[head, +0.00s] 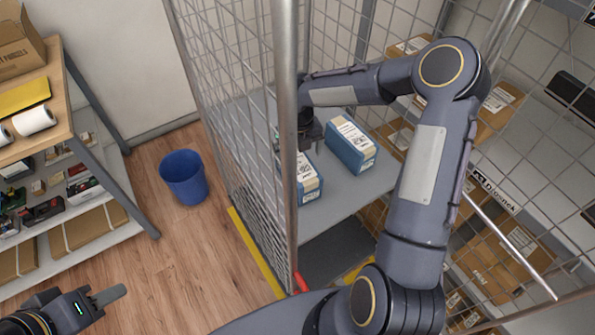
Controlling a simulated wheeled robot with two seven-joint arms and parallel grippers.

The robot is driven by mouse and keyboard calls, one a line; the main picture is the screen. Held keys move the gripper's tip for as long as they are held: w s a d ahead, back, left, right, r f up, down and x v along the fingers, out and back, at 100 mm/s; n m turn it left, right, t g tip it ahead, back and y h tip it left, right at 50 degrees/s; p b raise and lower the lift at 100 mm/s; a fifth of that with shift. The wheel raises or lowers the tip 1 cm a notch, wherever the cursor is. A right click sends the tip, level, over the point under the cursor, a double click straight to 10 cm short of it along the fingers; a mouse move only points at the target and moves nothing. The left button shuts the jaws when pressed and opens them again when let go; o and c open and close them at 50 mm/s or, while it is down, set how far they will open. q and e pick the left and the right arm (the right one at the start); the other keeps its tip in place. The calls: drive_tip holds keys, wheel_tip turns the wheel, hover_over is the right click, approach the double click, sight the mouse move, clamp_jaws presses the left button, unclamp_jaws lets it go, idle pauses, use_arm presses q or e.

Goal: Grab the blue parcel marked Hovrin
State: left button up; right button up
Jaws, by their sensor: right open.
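Two blue parcels with pale labelled tops lie on a grey shelf (355,196) inside a wire cage. One blue parcel (352,146) is further right and back. The other blue parcel (308,180) is nearer, partly hidden behind the cage post. The print is too small to tell which one is marked Hovrin. My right gripper (299,147) points down, open, just above and behind the nearer parcel and left of the other. The post hides part of it, and I see nothing held. My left gripper (106,296) is low at the left, away from the parcels; its opening is unclear.
The cage post (286,120) and mesh stand left of the parcels. Brown cartons (500,262) fill shelves at the right. A blue bin (184,177) stands on the wooden floor beside a shelving bench (66,92). Open floor lies between bench and cage.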

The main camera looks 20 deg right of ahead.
drive_tip(key=shift+n, duration=0.6)
drive_tip(key=f, duration=0.3)
drive_tip(key=f+p, duration=0.1)
drive_tip(key=f, duration=0.2)
drive_tip(key=w+f, duration=0.1)
drive_tip(key=f, duration=0.2)
drive_tip(key=c, duration=1.4)
drive_tip(key=shift+r, duration=0.1)
